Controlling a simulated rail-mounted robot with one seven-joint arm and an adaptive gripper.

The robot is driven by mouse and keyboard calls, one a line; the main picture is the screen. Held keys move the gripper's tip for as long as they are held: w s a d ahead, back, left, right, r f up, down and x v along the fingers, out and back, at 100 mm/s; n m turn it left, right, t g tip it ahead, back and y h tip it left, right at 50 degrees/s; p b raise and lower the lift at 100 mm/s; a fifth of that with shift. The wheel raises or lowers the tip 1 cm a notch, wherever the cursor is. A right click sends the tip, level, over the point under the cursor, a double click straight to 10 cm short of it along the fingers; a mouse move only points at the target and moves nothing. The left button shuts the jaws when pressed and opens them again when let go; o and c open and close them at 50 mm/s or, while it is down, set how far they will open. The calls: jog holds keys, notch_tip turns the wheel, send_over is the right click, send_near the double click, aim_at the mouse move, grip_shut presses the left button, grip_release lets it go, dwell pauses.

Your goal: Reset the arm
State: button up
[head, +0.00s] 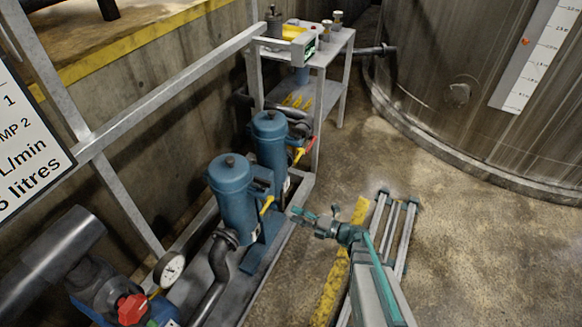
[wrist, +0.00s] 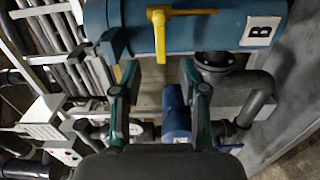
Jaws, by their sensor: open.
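My gripper (head: 306,214) is at the end of my arm, over the floor to the right of the two blue cylinders in the head view. Its fingers are apart and nothing is between them. In the wrist view my gripper (wrist: 157,75) points at a blue cylinder (wrist: 225,28) with a yellow lever handle (wrist: 160,30) and a white label "B". The fingertips sit just below the cylinder in that picture. I cannot tell how far they are from it; no contact is clear.
The front blue cylinder (head: 232,190) and the rear one (head: 270,140) stand on a metal frame. A gauge (head: 170,268) and a red knob (head: 131,309) are at lower left. A large tank (head: 460,75) stands at the back right. Open floor (head: 490,240) lies to the right.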

jog(key=s+f+n+g+h, duration=0.75)
jog(key=s+f+n, duration=0.8)
jog(key=n, duration=0.95)
jog(key=s+d+f+n+g+h, duration=0.2)
jog(key=s+d+n+g+h, duration=0.2)
jog(key=s+n, duration=0.4)
jog(key=s+d+f+n+g+h, duration=0.3)
jog(key=s+n, duration=0.6)
jog(key=s, duration=0.7)
jog(key=shift+d+f+g+h, duration=0.15)
jog(key=shift+d+g+h, duration=0.4)
jog(key=shift+d+g, duration=0.1)
